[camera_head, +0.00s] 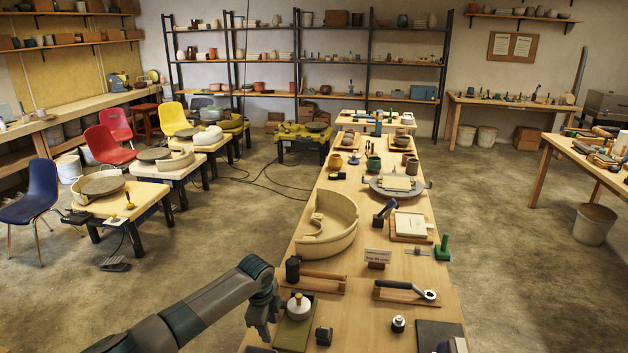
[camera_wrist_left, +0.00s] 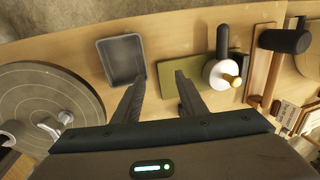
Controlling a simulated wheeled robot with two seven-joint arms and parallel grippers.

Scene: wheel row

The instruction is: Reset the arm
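My left arm (camera_head: 205,307) reaches in from the lower left of the head view, over the near left edge of the long wooden table (camera_head: 400,262). My left gripper (camera_head: 262,322) points down beside a green board (camera_head: 296,335). In the left wrist view the two fingers of the gripper (camera_wrist_left: 158,95) are apart with nothing between them. A white round piece with a yellowish knob (camera_wrist_left: 217,75) rests on the green board, to the right of the fingers. A grey tray (camera_wrist_left: 122,58) lies beyond the left finger. My right gripper is not in view.
A black-headed mallet (camera_head: 292,269), a small dark block (camera_head: 323,336) and a curved cream part (camera_head: 328,228) stand close by on the table. A grey round wheel (camera_wrist_left: 45,105) shows at the left of the wrist view. Open floor (camera_head: 190,250) lies left of the table.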

